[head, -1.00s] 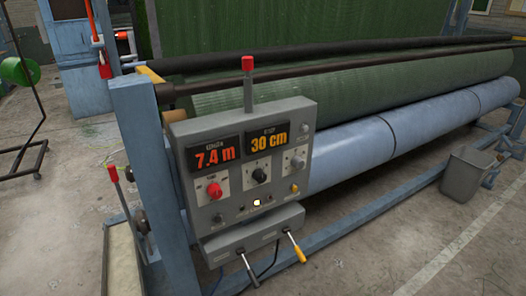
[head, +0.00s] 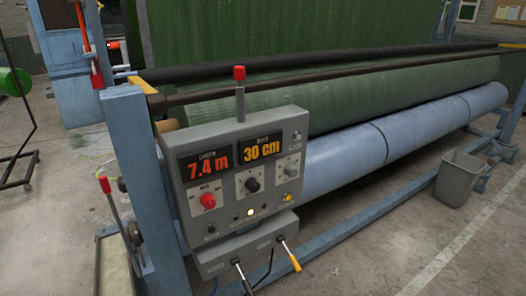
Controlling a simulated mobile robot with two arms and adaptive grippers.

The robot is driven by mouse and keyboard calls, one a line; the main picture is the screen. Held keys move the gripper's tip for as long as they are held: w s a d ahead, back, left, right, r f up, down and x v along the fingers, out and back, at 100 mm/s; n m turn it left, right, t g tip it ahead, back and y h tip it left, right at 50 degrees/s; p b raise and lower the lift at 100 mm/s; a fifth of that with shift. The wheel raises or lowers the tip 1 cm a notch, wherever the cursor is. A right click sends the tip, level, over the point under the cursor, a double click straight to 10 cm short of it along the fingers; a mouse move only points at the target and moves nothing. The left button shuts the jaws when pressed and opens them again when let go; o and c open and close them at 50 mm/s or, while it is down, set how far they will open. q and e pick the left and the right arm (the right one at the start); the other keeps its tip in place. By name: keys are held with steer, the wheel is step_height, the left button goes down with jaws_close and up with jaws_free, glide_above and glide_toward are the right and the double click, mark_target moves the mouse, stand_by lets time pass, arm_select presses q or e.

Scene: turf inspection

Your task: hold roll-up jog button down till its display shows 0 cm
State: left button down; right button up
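A grey control box (head: 222,228) stands on a blue post in the head view. Its left display (head: 206,164) reads 7.4 m in red, and its right display (head: 262,148) reads 30 cm in amber. Below them are a red knob (head: 207,201), a black knob (head: 252,184), a small yellow button or knob (head: 288,198) and a lit white button (head: 250,212). I cannot tell which of these is the roll-up jog button. The labels are too small to read. Neither of my grippers is in view.
A green turf roll (head: 390,97) lies behind the box, above a blue roller (head: 335,155). Two levers with black (head: 240,276) and yellow (head: 290,256) handles stick out below the box. A grey bin (head: 457,178) stands on the floor at right.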

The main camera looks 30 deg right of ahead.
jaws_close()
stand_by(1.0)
